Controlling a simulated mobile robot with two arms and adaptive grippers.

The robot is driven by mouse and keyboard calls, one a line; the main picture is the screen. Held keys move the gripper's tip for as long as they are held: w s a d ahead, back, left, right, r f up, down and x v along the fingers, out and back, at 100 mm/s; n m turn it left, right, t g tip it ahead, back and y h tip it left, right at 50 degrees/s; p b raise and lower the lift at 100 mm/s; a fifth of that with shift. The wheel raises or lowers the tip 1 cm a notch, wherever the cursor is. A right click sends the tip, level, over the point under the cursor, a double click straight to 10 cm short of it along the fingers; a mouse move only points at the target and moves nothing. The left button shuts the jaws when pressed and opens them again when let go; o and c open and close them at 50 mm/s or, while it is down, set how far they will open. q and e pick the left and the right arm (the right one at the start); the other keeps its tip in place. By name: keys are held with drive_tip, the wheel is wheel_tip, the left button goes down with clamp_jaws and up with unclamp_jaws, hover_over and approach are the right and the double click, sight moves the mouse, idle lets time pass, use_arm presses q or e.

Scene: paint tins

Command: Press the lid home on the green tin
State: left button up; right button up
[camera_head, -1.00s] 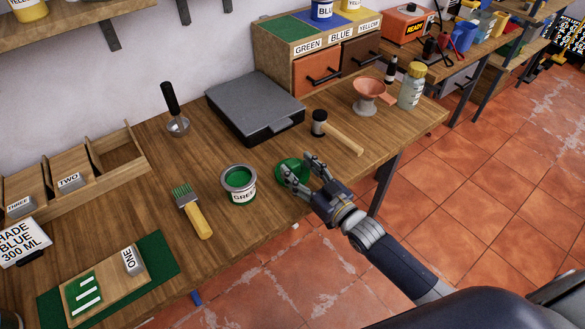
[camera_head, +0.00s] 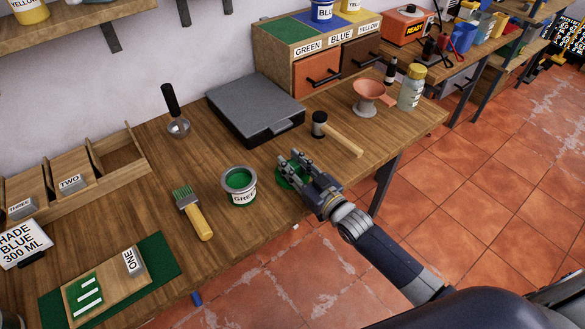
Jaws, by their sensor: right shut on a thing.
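The green tin (camera_head: 240,187) stands upright and open on the wooden bench, with green paint showing inside its rim. A green lid (camera_head: 285,179) is at the bench's front edge, right of the tin and apart from it. My right gripper (camera_head: 289,166) is over the lid and shut on it, with its fingers covering most of the lid. I cannot tell whether the lid is lifted off the bench. My left gripper is not in view.
A mallet (camera_head: 338,135) lies behind my right gripper. A brush (camera_head: 193,212) lies left of the tin. A grey case (camera_head: 256,106), a pink funnel (camera_head: 368,95) and a jar (camera_head: 411,87) stand further back. Bare bench lies between tin and case.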

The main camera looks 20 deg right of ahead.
sight(292, 164)
drive_tip(key=shift+r, duration=0.55)
wheel_tip(292, 164, up, 2)
drive_tip(key=shift+r, duration=0.1)
drive_tip(key=s+r+b, duration=0.1)
drive_tip(key=s, duration=1.5)
drive_tip(key=shift+r+b, duration=0.35)
drive_tip(key=shift+b, duration=0.05)
